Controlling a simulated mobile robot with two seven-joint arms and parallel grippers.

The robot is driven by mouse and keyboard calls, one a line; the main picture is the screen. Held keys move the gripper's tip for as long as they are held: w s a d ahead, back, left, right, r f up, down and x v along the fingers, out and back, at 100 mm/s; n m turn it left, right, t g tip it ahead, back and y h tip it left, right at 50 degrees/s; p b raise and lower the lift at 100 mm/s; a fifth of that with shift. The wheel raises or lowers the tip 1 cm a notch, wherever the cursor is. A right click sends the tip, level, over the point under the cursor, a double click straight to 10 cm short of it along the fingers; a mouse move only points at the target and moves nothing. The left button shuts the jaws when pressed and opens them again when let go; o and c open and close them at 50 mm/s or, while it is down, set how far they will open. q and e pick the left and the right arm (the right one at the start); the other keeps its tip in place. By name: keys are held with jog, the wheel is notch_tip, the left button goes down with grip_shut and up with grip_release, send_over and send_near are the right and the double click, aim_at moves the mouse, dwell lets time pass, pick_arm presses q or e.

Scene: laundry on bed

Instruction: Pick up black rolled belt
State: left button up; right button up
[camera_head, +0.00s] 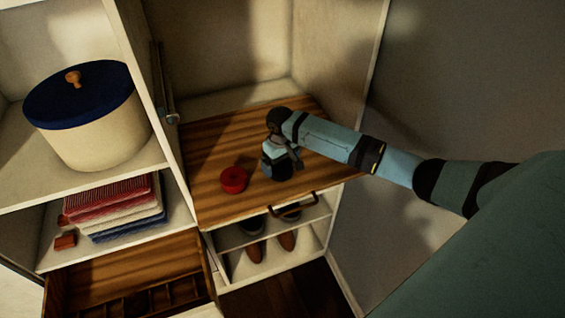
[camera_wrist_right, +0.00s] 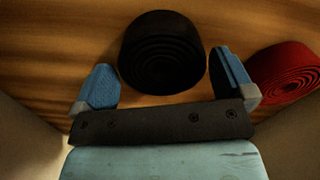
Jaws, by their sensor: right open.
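The black rolled belt (camera_wrist_right: 163,45) lies coiled on the striped wooden surface in the right wrist view. My right gripper (camera_wrist_right: 164,72) is open, with one blue finger on each side of the belt's near part. I cannot tell whether the fingers touch it. In the head view, my right gripper (camera_head: 280,165) points down over the wooden surface and largely hides the black belt. My left gripper is not in view.
A red rolled belt (camera_head: 233,180) lies left of my right gripper on the wooden pull-out surface (camera_head: 215,207). A round box with a blue lid (camera_head: 90,130) and folded clothes (camera_head: 115,207) sit on left shelves. Shoes (camera_head: 287,241) stand below. An open divided drawer (camera_head: 130,270) is lower left.

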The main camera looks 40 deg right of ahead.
jog(key=shift+w+f, duration=0.15)
jog(key=shift+f, duration=0.15)
jog(key=shift+a+r, duration=0.1)
jog(key=shift+r, duration=0.05)
jog(key=shift+s+a+r, duration=0.1)
jog(key=shift+s, duration=0.1)
jog(key=c, duration=0.6)
jog(key=shift+c, duration=1.2)
jog(key=shift+r, duration=0.1)
